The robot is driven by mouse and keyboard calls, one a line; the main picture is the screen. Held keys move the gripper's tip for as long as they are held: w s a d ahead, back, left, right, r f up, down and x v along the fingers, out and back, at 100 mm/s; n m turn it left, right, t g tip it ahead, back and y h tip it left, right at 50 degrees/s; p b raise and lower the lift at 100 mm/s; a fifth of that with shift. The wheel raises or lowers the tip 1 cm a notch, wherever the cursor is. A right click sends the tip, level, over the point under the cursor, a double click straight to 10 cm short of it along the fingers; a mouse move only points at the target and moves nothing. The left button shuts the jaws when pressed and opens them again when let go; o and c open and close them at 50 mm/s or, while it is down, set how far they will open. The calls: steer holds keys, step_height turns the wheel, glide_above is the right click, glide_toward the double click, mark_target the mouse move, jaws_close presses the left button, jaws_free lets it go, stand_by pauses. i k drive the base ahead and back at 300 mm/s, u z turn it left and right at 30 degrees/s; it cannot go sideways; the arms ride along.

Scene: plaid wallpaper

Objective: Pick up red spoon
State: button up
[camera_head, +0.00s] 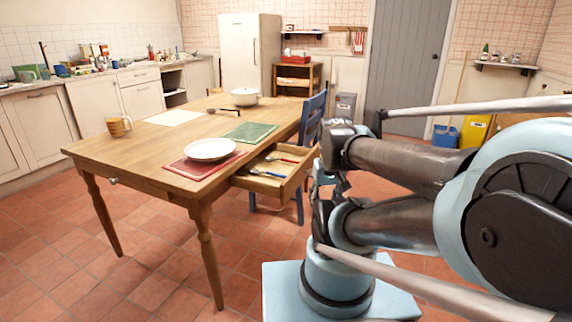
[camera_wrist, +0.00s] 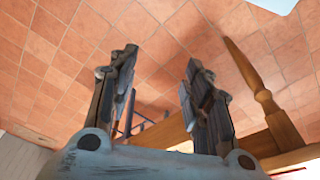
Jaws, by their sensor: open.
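A red-handled utensil (camera_head: 283,159), likely the red spoon, lies in the open drawer (camera_head: 256,186) at the near right side of the wooden table. A blue-handled utensil (camera_head: 266,174) lies in the same drawer, nearer the front. My gripper (camera_wrist: 160,85) is open and empty in the wrist view, with floor tiles between and beyond its fingers. In the head view it is apart from the drawer, to its right, partly hidden among my arm links. I cannot make out the red spoon in the wrist view.
A blue chair (camera_head: 312,118) stands behind the drawer. A table leg (camera_wrist: 255,85) shows in the wrist view.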

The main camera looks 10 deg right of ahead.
mark_target(267, 158)
steer(key=k, duration=1)
steer(key=z, duration=1.05)
steer(key=i, duration=1.75)
steer(key=u, duration=1.3)
